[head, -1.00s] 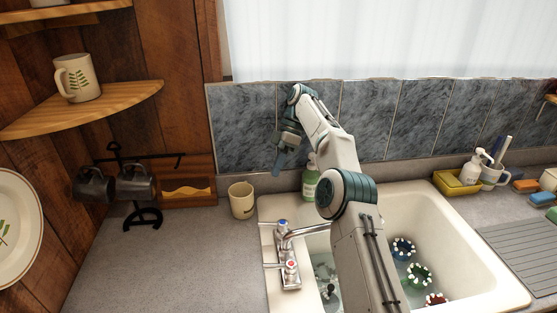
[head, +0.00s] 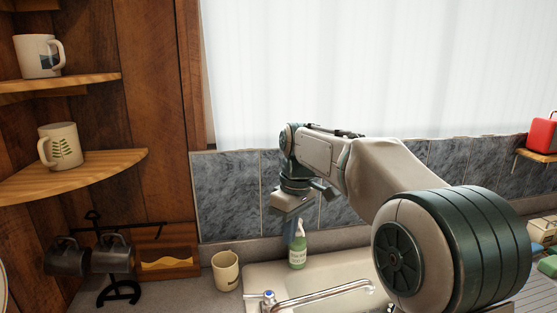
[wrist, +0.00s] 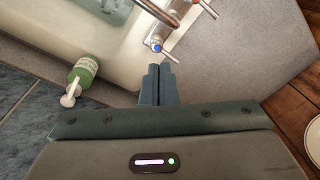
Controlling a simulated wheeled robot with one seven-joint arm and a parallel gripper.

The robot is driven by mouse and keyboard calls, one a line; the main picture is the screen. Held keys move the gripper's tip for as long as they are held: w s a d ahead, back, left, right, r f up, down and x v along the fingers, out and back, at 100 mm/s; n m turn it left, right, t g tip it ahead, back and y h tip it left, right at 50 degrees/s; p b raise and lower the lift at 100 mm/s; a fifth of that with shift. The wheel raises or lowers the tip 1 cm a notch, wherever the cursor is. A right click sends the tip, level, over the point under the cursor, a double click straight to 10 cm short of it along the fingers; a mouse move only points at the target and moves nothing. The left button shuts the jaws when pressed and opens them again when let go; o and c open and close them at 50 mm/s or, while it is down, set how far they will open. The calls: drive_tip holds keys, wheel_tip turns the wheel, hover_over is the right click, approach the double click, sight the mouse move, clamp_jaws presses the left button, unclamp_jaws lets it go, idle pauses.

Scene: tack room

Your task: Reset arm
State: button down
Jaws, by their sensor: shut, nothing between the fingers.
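My gripper (wrist: 158,85) is shut and empty in the wrist view, its two blue-grey fingers together and pointing down over the counter beside the sink. In the head view my gripper (head: 294,234) hangs from the folded arm in front of the grey tiles, by the green soap bottle (head: 298,252). The bottle also shows in the wrist view (wrist: 84,73), to the left of the fingers. I cannot tell whether the fingers touch anything, but they look apart from the bottle.
The white sink (head: 262,272) has a chrome faucet (head: 325,295). A cream cup (head: 226,271) stands on the counter to its left. Dark mugs hang on a black rack (head: 119,292). Mugs stand on wooden corner shelves (head: 75,177). My arm hides much of the right side.

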drive_tip(key=s+d+f+m+t, duration=0.1)
drive_tip(key=s+d+f+m, duration=0.2)
drive_tip(key=s, duration=0.4)
drive_tip(key=s+d+f+m+t, duration=0.1)
drive_tip(key=s+d+f+m, duration=0.2)
drive_tip(key=s, duration=0.5)
drive_tip(key=s+d+f+m+t+h, duration=0.1)
drive_tip(key=s+d+f+m+t, duration=0.1)
drive_tip(key=s+d, duration=0.4)
drive_tip(key=shift+s+d+f+m+b, duration=0.35)
drive_tip(key=shift+s+f+m, duration=0.2)
drive_tip(key=shift+s+m, duration=0.65)
drive_tip(key=c, duration=1.5)
unclamp_jaws()
drive_tip(key=shift+w, duration=0.1)
